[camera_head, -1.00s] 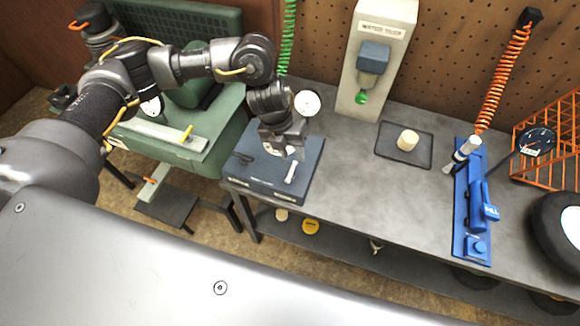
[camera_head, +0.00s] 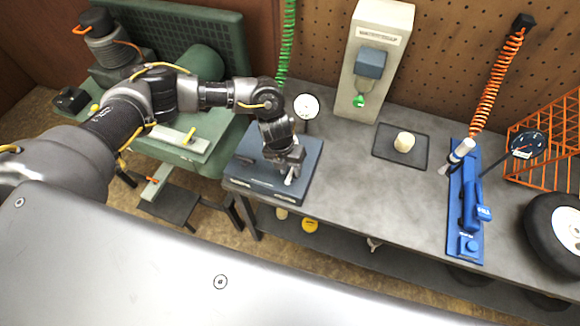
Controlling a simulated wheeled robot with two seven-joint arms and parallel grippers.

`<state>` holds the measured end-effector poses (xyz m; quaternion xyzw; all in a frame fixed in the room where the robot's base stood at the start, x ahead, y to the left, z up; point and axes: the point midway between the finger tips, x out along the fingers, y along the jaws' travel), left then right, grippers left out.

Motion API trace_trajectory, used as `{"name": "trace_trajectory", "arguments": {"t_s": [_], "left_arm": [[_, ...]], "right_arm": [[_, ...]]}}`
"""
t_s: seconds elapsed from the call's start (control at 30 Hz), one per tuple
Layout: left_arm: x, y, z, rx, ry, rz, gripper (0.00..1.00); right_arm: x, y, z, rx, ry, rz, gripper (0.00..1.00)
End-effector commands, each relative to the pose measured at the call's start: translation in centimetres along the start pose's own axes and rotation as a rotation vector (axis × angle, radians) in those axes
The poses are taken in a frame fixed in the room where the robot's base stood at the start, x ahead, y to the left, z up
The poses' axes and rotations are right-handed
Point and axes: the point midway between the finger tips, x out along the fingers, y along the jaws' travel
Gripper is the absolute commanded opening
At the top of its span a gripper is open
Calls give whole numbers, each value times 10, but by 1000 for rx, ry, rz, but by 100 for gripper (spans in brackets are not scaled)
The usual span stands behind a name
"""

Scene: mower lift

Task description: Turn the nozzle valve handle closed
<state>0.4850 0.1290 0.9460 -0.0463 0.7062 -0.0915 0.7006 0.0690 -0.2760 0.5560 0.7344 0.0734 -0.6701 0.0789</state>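A dark blue-grey box (camera_head: 262,187) stands on the left end of the grey workbench. It carries a black lever (camera_head: 245,158) at its left and a small white handle (camera_head: 289,181) at its right. My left gripper (camera_head: 291,171) points down over the box, with its fingertips at the white handle and partly hiding it. Whether the fingers grip it is too small to tell. Which part is the nozzle valve handle is not clear from the view. My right gripper is not in view.
A round white gauge (camera_head: 306,106) stands behind the box, near a green coiled hose (camera_head: 288,45). A grey post (camera_head: 374,62), a black tray (camera_head: 387,157) with a cream cylinder (camera_head: 404,142), and a blue plate (camera_head: 465,247) are to the right. The bench's middle is clear.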

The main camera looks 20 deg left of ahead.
Motion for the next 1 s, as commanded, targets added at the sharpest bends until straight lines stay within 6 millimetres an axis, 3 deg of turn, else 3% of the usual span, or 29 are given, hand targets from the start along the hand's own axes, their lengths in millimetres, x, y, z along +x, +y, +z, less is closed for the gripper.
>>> {"name": "trace_trajectory", "arguments": {"t_s": [0.37, 0.67, 1.0], "left_arm": [[8, 0, 0, 0, -1, 0, 34], [8, 0, 0, -1, -1, 0, 0], [10, 0, 1, 33, 5, -1, 0]], "right_arm": [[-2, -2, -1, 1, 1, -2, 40], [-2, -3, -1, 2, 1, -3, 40], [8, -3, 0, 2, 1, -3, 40]]}}
